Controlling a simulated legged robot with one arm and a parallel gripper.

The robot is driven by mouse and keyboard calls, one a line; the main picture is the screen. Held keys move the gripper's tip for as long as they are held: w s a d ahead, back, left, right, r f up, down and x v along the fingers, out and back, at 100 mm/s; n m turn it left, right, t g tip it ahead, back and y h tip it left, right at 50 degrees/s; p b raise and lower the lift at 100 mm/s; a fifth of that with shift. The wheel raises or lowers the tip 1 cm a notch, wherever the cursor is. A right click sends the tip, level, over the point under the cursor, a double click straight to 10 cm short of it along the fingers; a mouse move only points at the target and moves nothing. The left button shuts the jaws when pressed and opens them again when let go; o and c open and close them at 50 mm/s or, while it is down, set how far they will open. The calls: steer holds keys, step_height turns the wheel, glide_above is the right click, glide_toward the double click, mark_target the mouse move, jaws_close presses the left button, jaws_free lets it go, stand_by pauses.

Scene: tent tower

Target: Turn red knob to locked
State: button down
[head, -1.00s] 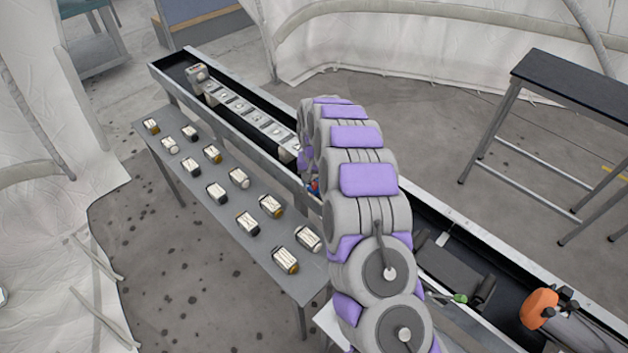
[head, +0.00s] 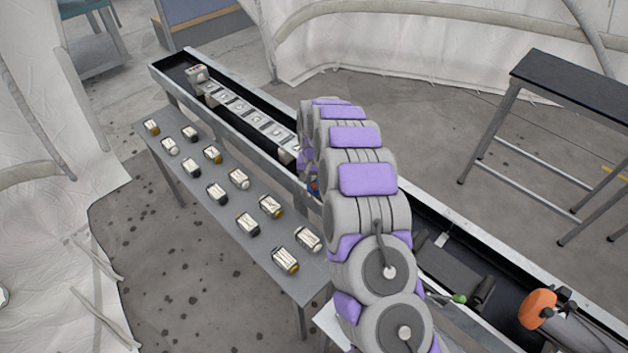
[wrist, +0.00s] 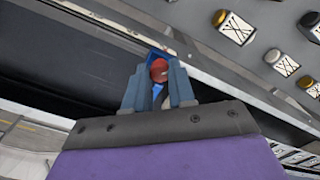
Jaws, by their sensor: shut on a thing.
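The red knob (wrist: 159,70) shows in the wrist view between the tips of my gripper (wrist: 159,82), with a blue part around and behind it. The two blue-grey fingers are shut on the knob. In the head view a small red and blue bit of it (head: 313,186) shows at the left edge of my arm, by the near side of the long black trough (head: 425,205). My arm hides the rest of the knob and the gripper there. I cannot read the knob's turn position.
A grey table (head: 290,283) with several small labelled jars runs along the trough's left side. A row of metal blocks (head: 243,112) lies in the trough's far part. An orange object (head: 538,308) is at the lower right. A black-topped table (head: 575,90) stands at the right, with open floor between.

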mark_target(313, 184)
steer(key=m+p, duration=0.2)
steer(key=m, duration=0.1)
steer(key=shift+r+m, duration=0.1)
steer(key=shift+m, duration=0.2)
steer(key=shift+m+p, duration=0.65)
steer(key=shift+m, duration=0.75)
steer(key=c, duration=0.9)
jaws_free()
steer(key=shift+a, duration=0.1)
steer(key=shift+c, duration=0.2)
step_height(313, 184, up, 17)
steer(key=shift+p, duration=0.45)
